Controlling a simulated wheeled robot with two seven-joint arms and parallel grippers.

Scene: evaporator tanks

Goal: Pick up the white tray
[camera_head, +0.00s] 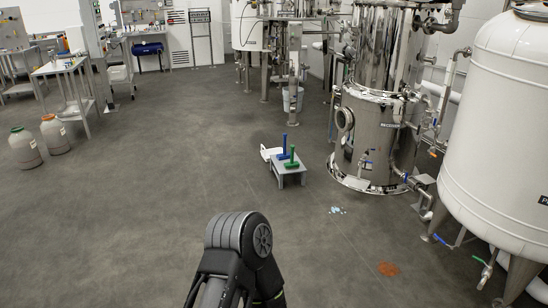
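A small white flat object (267,153), which looks like the white tray, sits at the back left side of a low grey stool (291,171) in the middle of the floor. The stool hides part of it, and I cannot tell whether it touches the stool. A green tool with an upright handle (292,160) and a blue one (284,147) stand at the stool. A dark arm link of mine shows at the bottom centre, well short of the stool. Neither of my grippers shows in this view.
A steel tank (372,130) stands right of the stool, and a large white tank (505,130) at the far right. Pale bits (337,210) and an orange patch (388,268) lie on the floor. Two containers (55,134) stand left. The floor between is open.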

